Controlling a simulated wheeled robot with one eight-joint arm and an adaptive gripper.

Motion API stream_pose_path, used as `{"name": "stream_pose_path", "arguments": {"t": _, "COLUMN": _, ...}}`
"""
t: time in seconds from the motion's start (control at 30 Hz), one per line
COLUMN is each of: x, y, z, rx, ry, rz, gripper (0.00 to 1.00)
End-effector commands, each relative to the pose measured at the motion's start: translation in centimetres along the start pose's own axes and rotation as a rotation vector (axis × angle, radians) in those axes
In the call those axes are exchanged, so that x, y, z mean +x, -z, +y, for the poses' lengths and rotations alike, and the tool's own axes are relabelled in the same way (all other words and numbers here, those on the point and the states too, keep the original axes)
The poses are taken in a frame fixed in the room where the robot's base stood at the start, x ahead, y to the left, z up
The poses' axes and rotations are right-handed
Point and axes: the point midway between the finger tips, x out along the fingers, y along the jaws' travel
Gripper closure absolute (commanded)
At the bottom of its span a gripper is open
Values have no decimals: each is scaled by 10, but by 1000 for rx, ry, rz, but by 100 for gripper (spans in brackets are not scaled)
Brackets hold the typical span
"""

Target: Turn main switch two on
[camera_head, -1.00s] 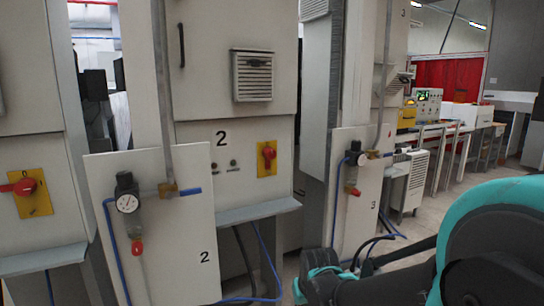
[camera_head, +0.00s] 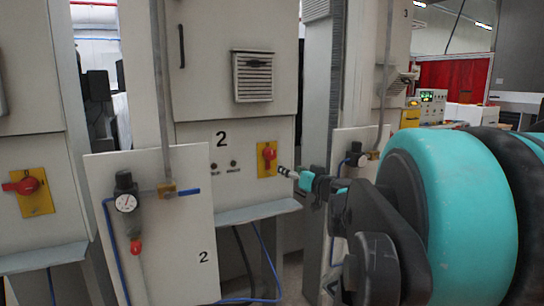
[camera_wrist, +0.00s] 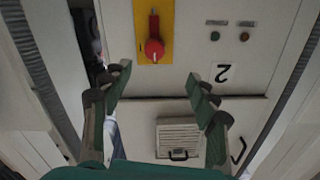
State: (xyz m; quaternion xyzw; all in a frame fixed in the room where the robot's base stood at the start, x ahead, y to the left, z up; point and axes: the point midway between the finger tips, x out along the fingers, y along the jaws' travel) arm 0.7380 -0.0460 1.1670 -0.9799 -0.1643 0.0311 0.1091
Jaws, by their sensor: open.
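Main switch two is a red rotary handle (camera_head: 267,155) on a yellow plate on the cabinet panel marked 2. Its handle looks upright along the plate. In the wrist view, which is upside down, the red handle (camera_wrist: 153,42) is at the top centre, beyond and between the fingertips. My gripper (camera_head: 292,175) is just right of and slightly below the switch in the head view. My gripper (camera_wrist: 159,76) is open and empty in the wrist view, with its fingers spread either side. It appears apart from the handle.
A white board with a pressure gauge (camera_head: 126,202) stands left of the switch. Another red switch on a yellow plate (camera_head: 30,190) is far left. Two small buttons (camera_head: 223,165) sit left of main switch two. A grey ledge (camera_head: 245,213) juts out below it.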

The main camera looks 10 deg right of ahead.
Motion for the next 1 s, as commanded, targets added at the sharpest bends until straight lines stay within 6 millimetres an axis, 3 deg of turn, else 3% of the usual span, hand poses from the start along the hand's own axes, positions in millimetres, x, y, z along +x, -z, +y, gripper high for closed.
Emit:
{"name": "stream_pose_path", "arguments": {"t": 0.1, "x": 2, "y": 11, "z": 6, "rx": -1, "ry": -15, "rz": 28, "gripper": 41}}
{"name": "stream_pose_path", "arguments": {"t": 0.27, "x": 14, "y": 12, "z": 6, "rx": -1, "ry": -15, "rz": 30, "gripper": 41}}
{"name": "stream_pose_path", "arguments": {"t": 1.0, "x": 138, "y": 15, "z": 7, "rx": -1, "ry": -13, "rz": 29, "gripper": 41}}
